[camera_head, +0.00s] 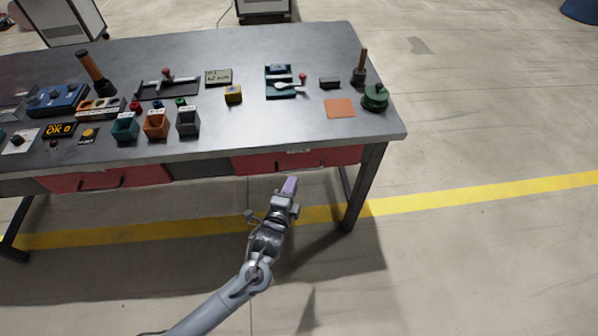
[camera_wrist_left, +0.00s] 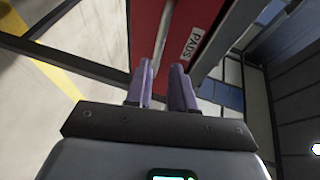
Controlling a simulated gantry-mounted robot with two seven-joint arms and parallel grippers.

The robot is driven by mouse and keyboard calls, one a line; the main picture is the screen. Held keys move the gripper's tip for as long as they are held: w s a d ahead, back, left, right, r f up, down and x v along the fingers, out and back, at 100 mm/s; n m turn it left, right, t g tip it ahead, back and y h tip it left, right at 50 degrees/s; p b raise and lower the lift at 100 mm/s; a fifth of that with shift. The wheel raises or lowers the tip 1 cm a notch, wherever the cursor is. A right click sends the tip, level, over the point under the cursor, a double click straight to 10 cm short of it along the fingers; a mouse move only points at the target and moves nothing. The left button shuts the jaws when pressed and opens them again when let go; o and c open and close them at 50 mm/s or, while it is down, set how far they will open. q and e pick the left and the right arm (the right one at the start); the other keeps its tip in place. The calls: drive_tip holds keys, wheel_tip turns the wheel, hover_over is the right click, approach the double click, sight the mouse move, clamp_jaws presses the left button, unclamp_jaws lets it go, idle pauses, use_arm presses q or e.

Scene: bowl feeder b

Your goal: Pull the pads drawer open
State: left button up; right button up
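The pads drawer (camera_head: 340,157) is a red front under the right part of the table's front edge, flush with it and looking shut. In the left wrist view its red face (camera_wrist_left: 145,30) carries a white PADS label (camera_wrist_left: 193,43). A thin grey handle bar (camera_wrist_left: 163,45) runs along that face. My left gripper (camera_head: 291,182) is just in front of and below the drawer in the head view. In the wrist view its two purple fingers (camera_wrist_left: 162,68) are apart, with the bar's end showing between their tips. Whether they touch the bar is unclear. My right gripper is not in view.
A second red drawer (camera_head: 80,180) is at the left of the table (camera_head: 225,152). The tabletop holds coloured bins (camera_head: 156,125), an orange square (camera_head: 340,108) and a green spool (camera_head: 375,97). A table leg (camera_head: 364,190) stands right of my gripper. The floor in front is clear.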

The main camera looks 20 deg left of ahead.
sight(299, 170)
use_arm(q)
drive_tip(key=b+x, duration=0.3)
drive_tip(key=x, duration=0.5)
drive_tip(key=shift+f, duration=0.1)
clamp_jaws()
